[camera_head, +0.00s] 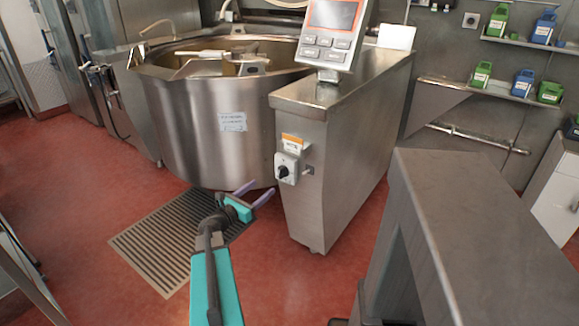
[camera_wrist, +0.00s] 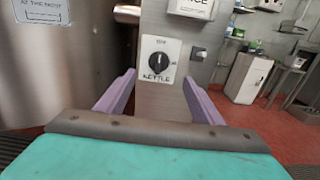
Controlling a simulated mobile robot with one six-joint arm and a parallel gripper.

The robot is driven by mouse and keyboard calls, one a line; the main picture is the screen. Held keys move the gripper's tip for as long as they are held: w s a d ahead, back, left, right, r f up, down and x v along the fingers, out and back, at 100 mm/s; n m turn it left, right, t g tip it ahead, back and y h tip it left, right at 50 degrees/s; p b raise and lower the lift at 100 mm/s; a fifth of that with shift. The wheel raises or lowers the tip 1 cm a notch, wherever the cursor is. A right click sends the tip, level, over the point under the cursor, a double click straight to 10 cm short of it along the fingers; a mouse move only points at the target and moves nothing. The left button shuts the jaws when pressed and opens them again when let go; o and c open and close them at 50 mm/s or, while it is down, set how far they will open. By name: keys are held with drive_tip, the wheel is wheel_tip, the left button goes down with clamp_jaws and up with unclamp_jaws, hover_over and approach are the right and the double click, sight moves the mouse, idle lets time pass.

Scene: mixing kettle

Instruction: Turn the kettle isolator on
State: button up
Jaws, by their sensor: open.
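The kettle isolator (camera_head: 286,168) is a pale switch box with a black rotary knob on the front face of the steel kettle console, below an orange-and-white label. In the wrist view the isolator (camera_wrist: 160,56) carries the word KETTLE, and its knob (camera_wrist: 155,64) stands about upright. My gripper (camera_head: 259,191) is open and empty, with two purple fingers apart. It is in front of the console, lower than the isolator and to its left in the head view. In the wrist view my gripper (camera_wrist: 160,90) has a finger on each side below the knob, apart from it.
The large steel kettle (camera_head: 190,120) stands left of the console (camera_head: 340,110), which has a control panel (camera_head: 328,35) on top. A floor grate (camera_head: 160,250) lies below the kettle. A grey steel surface (camera_head: 480,210) is at right. Red floor is clear before the console.

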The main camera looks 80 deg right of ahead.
sight(279, 173)
drive_tip(key=shift+p+x, duration=0.35)
drive_tip(key=shift+x, duration=5.15)
drive_tip(key=shift+w+d, duration=0.1)
drive_tip(key=shift+d, duration=0.05)
clamp_jaws()
